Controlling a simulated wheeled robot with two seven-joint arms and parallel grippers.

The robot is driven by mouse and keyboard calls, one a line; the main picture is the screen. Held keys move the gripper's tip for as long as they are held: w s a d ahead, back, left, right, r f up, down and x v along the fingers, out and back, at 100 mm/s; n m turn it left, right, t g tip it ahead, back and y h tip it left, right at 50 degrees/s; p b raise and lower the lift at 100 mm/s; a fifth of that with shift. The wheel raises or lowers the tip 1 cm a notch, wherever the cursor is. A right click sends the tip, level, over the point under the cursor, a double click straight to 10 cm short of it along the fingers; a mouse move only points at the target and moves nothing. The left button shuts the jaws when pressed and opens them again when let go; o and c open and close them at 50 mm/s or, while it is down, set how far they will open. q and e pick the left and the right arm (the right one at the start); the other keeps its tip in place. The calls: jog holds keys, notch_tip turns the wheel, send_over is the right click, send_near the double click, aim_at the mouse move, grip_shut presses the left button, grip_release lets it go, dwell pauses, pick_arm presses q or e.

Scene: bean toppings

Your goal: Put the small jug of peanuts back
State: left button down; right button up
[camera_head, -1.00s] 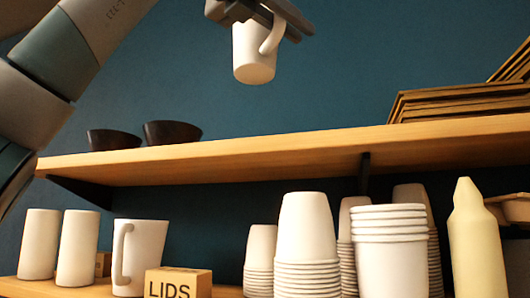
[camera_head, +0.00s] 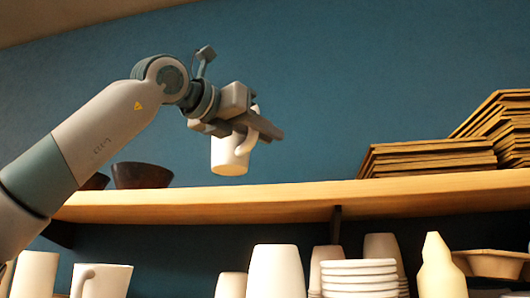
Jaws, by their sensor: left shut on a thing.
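A small white jug (camera_head: 229,157) with a handle on its right side is in the head view, above the upper wooden shelf. My left gripper (camera_head: 243,124) is shut on the jug near its top and covers part of the rim. The jug looks about upright, and its base shows just above the shelf board's line in the picture. Whether peanuts are inside is hidden. My right gripper does not show.
The upper shelf (camera_head: 290,204) holds dark bowls (camera_head: 141,176) at left and stacked brown cardboard (camera_head: 428,157) at right, with bare room between. Below stand a white handled jug (camera_head: 101,282), stacked cups (camera_head: 276,272) and a pale bottle (camera_head: 440,270).

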pick_arm(q)
jog(key=shift+w+f, duration=0.5)
jog(key=shift+w, duration=0.25)
jog(key=shift+a+f+p, duration=0.1)
jog(key=shift+f+p, duration=0.45)
jog(key=shift+f, duration=1.45)
